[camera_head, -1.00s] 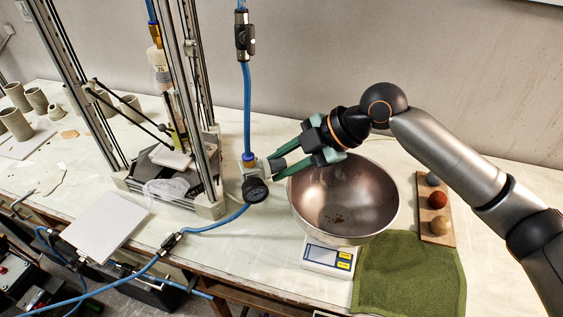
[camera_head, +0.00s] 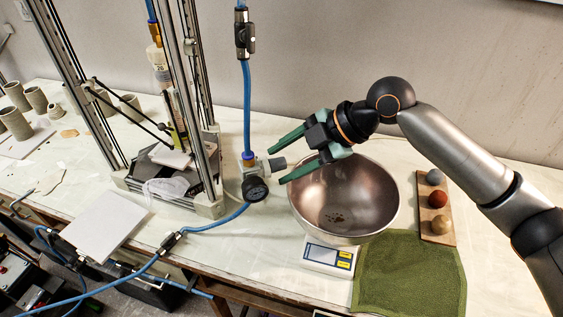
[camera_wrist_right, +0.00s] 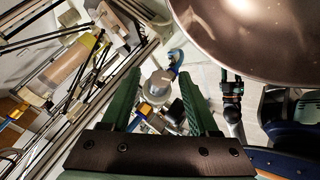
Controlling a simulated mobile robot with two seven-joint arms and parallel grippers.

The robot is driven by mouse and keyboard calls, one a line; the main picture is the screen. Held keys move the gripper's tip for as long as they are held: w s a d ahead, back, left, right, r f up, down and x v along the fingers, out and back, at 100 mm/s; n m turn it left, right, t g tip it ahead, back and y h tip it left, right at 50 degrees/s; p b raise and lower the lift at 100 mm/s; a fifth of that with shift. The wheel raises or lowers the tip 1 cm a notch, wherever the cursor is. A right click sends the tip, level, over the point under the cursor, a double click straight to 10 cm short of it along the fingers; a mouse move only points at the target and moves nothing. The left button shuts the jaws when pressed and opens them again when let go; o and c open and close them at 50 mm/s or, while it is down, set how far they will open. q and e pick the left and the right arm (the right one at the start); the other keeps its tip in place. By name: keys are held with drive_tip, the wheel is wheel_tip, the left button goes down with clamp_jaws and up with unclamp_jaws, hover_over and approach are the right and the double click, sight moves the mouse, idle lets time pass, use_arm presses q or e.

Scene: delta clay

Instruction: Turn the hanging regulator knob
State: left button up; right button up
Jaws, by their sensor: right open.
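The regulator (camera_head: 251,176) hangs on a blue hose left of the steel bowl, with a black round gauge (camera_head: 255,189) on its front. Its grey knob (camera_head: 277,165) sticks out to the right, toward my right gripper. My right gripper (camera_head: 279,166) is open, its green fingers one above and one below the knob's end. In the right wrist view the pale knob (camera_wrist_right: 158,84) shows between the two spread fingers (camera_wrist_right: 160,90), with a gap on each side. My left gripper is not in view.
The steel bowl (camera_head: 368,197) stands on a white scale (camera_head: 329,257) just below my right gripper. A green towel (camera_head: 410,275) and a board with several balls (camera_head: 437,236) lie to the right. A metal-framed printer (camera_head: 209,205) stands close on the left.

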drive_tip(key=b+v, duration=0.1)
drive_tip(key=v, duration=1)
drive_tip(key=shift+d+r, duration=0.1)
